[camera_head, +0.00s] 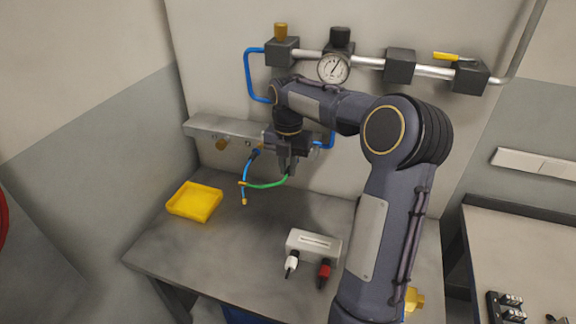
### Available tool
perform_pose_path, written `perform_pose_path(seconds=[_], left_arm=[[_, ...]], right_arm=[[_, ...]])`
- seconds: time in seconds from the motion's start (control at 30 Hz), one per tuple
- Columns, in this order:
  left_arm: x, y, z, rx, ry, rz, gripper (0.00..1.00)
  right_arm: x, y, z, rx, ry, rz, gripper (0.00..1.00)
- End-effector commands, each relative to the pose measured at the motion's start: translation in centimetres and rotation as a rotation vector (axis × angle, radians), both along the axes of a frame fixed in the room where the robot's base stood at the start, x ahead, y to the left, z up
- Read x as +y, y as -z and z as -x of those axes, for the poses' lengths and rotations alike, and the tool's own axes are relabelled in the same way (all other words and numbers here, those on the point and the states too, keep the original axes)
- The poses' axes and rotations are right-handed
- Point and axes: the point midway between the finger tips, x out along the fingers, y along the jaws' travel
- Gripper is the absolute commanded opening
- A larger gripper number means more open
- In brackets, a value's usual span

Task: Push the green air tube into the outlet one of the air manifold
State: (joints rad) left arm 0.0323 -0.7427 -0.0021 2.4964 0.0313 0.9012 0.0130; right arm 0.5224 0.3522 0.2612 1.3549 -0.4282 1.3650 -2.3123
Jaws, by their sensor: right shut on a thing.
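The air manifold (215,128) is a long grey bar on the wall, with fittings along its front; my right gripper hides its right part. The green air tube (264,186) curves in the air below the manifold, with a brass-coloured tip at its left end. My right gripper (287,173) is shut on the green tube near its right end, just below and in front of the manifold. That tube end is hidden by the fingers. A blue tube (246,172) hangs from a fitting on the manifold beside the green tube. I cannot read the outlet numbers. My left gripper is not in view.
A yellow tray (194,203) sits on the left of the grey table (218,248). A grey box (314,244) with white and red connectors stands near the front. Above, a gauge (334,69) and black blocks line a wall pipe. The table's middle is clear.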

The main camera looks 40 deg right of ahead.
Motion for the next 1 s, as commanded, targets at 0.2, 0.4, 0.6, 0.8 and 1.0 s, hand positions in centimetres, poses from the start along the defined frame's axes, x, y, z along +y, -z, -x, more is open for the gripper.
perform_pose_path(seconds=[0.2,0.4,0.6,0.8,1.0], left_arm=[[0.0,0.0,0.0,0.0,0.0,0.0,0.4],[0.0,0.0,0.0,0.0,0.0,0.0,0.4],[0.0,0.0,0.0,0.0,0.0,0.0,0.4],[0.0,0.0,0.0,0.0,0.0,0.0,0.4],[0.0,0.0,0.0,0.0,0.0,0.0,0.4]], right_arm=[[0.01,0.0,0.01,0.0,0.0,0.0,0.0],[-0.01,0.0,0.01,0.0,0.0,0.0,0.0],[-0.01,0.0,0.01,0.0,0.0,0.0,0.0],[-0.13,0.01,-0.06,0.0,0.0,0.0,0.0],[-0.55,0.0,-0.34,-0.001,0.0,-0.001,0.0]])
